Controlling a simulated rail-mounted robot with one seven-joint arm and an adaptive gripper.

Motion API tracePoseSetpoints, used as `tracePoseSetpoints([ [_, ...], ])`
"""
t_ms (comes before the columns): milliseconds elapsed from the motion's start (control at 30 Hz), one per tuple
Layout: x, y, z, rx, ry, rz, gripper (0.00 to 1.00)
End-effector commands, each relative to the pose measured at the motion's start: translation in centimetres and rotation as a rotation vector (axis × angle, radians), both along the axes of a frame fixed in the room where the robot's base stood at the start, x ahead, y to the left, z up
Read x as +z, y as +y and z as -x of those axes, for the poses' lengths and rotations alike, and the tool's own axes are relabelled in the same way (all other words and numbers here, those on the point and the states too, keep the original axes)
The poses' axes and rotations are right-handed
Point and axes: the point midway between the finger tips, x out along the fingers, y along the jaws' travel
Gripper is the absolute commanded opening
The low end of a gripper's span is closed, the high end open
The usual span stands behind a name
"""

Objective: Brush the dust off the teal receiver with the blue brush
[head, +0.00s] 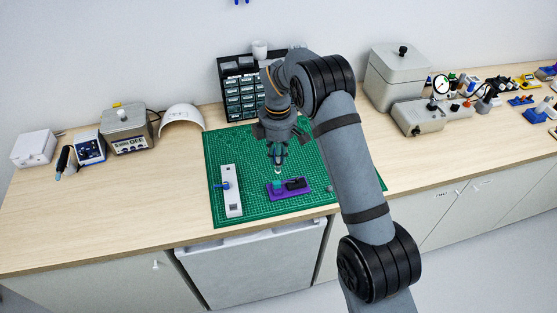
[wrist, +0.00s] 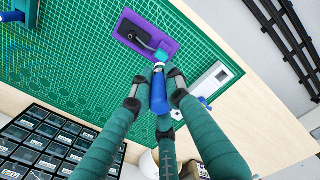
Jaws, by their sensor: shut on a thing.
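My gripper (wrist: 158,88) is shut on the blue brush (wrist: 158,97), whose pale tip points toward the purple tray (wrist: 172,48). The teal receiver (wrist: 162,54) sits at one end of this tray, beside a black piece (wrist: 134,30) with a grey cord-like strip. In the head view my gripper (head: 277,158) is above the left end of the purple tray (head: 289,194), over the teal receiver (head: 277,185). The brush tip is right at the receiver in both views; I cannot tell whether it touches. Any dust is too small to make out.
The tray lies on a green cutting mat (head: 232,155). A pale block (head: 231,192) with a blue part stands to its left. A black drawer cabinet (head: 237,95) stands behind. A blue-teal object (wrist: 22,12) is at the wrist view's corner.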

Motion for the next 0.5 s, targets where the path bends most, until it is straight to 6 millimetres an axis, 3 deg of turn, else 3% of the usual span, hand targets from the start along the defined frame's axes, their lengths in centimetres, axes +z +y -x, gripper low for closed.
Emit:
tracePoseSetpoints([
  [200, 2.3, -0.1, -0.1, -0.001, -0.001, 0.0, 0.0],
  [500, 2.6, -0.1, -0.1, -0.001, -0.001, 0.0, 0.0],
])
